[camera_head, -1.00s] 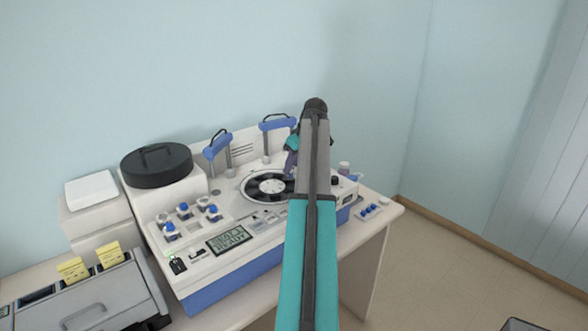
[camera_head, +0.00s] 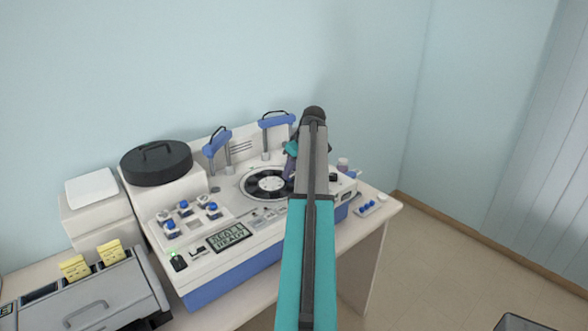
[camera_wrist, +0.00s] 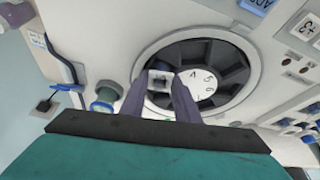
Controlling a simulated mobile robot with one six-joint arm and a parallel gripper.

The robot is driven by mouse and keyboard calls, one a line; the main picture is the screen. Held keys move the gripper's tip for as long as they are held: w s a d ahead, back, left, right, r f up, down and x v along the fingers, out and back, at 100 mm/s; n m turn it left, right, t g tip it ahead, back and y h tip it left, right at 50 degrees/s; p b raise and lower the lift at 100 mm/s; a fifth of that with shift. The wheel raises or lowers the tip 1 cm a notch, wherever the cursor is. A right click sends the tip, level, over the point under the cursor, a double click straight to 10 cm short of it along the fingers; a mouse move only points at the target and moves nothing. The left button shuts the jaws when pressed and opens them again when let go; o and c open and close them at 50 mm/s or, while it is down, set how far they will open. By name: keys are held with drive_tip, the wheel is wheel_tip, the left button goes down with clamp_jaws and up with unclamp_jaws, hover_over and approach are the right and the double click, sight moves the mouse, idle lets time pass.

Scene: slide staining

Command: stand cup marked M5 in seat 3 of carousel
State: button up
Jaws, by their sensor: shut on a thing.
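The carousel (camera_head: 251,188) is a dark ring with open seats around a white hub, set in the top of the white and blue machine. The wrist view shows the carousel ring (camera_wrist: 236,72) from above, with numbers on its hub (camera_wrist: 198,86). My gripper (camera_wrist: 161,88) is over the hub-side left part of the ring, shut on a small white cup (camera_wrist: 160,76) with a square opening. I cannot read the cup's mark, nor tell whether it is above the seat or within it. In the head view my arm hides the cup and most of the gripper.
Several blue-topped cups (camera_head: 183,205) stand at the machine's front left. Two blue arched handles (camera_head: 277,121) rise behind the carousel. A round black lid (camera_head: 157,163) sits at the back left. A tray with blue items (camera_head: 368,208) lies right of the machine.

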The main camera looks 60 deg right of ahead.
drive_tip(key=shift+f, duration=0.15)
drive_tip(key=o, duration=1)
drive_tip(key=shift+r+p, duration=0.35)
drive_tip(key=shift+r, duration=0.25)
drive_tip(key=shift+s+r+b, duration=0.1)
drive_tip(key=shift+r+b, duration=0.05)
drive_tip(key=shift+b, duration=0.2)
drive_tip(key=shift+b+v, duration=1.8)
drive_tip(key=shift+v, duration=3.9)
